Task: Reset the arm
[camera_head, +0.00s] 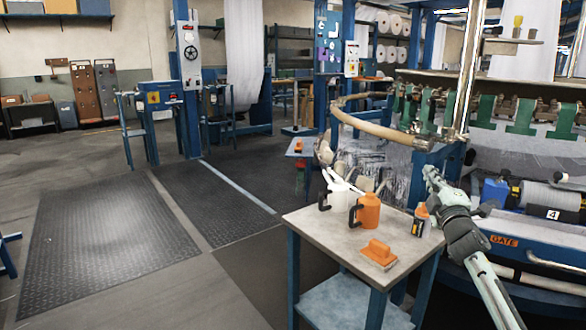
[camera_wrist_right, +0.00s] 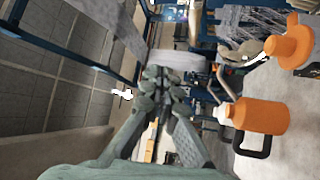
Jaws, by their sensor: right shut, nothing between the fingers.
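My right arm comes in from the lower right in the head view, and its gripper (camera_head: 431,174) is raised beyond the right edge of the small table (camera_head: 328,238). The fingers are together with nothing between them. In the right wrist view, the closed fingertips (camera_wrist_right: 162,78) are at the middle, and an orange jug (camera_wrist_right: 258,115) shows to their right. My left gripper is not in view.
The circular loom's blue frame (camera_head: 508,241) is close to my right arm. Floor at left is open.

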